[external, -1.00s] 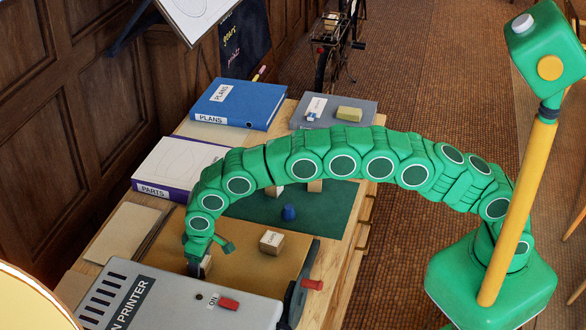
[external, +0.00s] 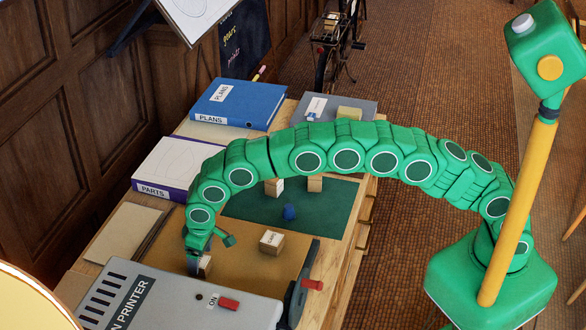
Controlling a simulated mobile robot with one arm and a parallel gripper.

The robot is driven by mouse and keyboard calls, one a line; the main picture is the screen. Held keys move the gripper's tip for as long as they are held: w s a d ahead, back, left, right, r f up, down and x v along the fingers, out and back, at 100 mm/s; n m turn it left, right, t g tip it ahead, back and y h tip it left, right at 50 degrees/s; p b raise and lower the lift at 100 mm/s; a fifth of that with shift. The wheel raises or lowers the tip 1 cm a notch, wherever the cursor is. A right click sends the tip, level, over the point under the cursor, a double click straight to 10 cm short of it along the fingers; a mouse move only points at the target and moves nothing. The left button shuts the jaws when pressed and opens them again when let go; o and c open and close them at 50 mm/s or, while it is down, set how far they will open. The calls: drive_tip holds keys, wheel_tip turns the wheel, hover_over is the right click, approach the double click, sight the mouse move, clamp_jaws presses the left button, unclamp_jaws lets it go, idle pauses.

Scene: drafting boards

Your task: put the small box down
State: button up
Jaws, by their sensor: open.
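My gripper (external: 203,258) is open and points down just behind the printer. A small light wooden box (external: 205,266) is at its fingers, low over the brown board (external: 237,252). The printer's top edge hides part of the box and fingers, so I cannot tell whether they touch or if the box rests on the board. Another small labelled box (external: 271,242) sits on the brown board to the right. Two more wooden blocks, one left (external: 274,187) and one right (external: 315,184), stand on the green mat (external: 325,215) under my arm.
The grey printer (external: 200,297) with a red switch stands in front of my gripper. A dark blue object (external: 288,212) is on the green mat. A purple binder (external: 165,165) and a blue binder (external: 238,103) lie along the wall side. A grey pad (external: 363,107) is at the back.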

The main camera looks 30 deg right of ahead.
sight(206, 261)
wheel_tip(206, 261, up, 9)
drive_tip(key=shift+s+d+r, duration=0.2)
drive_tip(key=shift+s+d, duration=0.25)
